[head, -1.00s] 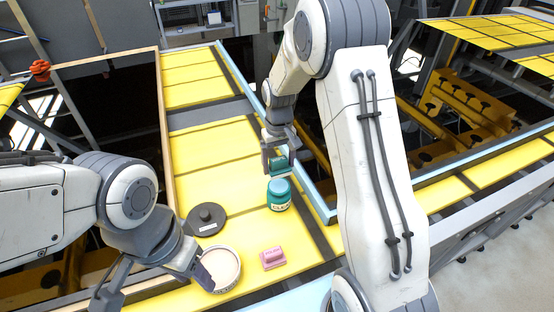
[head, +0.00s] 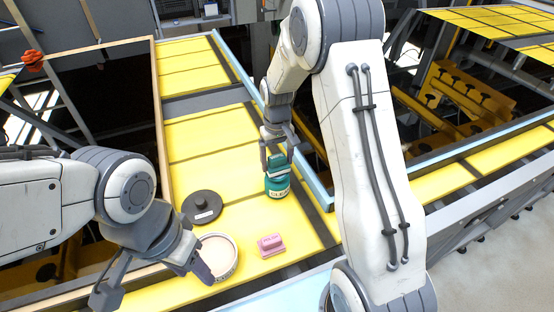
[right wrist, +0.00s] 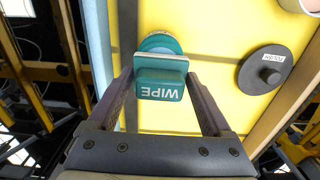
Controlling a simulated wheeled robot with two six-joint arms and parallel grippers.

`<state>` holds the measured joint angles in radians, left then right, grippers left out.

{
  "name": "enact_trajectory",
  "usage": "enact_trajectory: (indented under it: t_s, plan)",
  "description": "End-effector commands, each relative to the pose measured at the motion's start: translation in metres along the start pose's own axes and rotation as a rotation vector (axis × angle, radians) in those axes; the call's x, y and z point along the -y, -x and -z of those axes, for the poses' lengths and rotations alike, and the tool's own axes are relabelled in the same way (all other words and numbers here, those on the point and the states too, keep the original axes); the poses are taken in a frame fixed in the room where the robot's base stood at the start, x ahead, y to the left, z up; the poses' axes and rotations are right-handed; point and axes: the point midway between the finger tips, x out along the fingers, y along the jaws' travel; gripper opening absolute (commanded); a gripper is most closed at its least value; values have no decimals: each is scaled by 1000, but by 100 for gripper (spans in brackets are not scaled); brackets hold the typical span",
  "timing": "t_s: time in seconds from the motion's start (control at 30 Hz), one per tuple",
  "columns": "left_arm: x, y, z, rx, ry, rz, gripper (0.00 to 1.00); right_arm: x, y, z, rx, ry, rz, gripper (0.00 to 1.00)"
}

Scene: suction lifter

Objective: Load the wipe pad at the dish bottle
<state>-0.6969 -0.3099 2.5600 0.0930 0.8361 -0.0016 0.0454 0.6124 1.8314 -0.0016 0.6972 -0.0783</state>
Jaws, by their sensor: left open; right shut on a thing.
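The wipe pad, a teal block labelled WIPE (right wrist: 160,90), is between the fingers of my right gripper (head: 279,148), which is shut on it. In the head view the pad (head: 277,160) is right at the top of the teal dish bottle (head: 277,188), which stands upright on the yellow surface. The bottle's round top (right wrist: 160,42) shows behind the pad in the right wrist view. I cannot tell whether pad and bottle touch. My left gripper (head: 152,284) is open at the lower left, one finger by the rim of a round tub.
The tub (head: 234,268) with pale contents stands near the front edge. A black knobbed lid (head: 202,207) lies behind it, left of the bottle. A pink block (head: 271,246) lies right of the tub. The yellow surface (head: 205,140) farther back is clear.

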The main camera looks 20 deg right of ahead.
Motion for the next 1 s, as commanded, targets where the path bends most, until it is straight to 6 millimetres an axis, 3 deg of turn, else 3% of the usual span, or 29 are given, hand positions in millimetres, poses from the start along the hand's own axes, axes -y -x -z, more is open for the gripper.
enact_trajectory:
  t_s: [1.0]
  plan:
    - [0, -6, 0, 0, 0, 0, 50, 0, -9, 0, 0, 0, 0, 39]
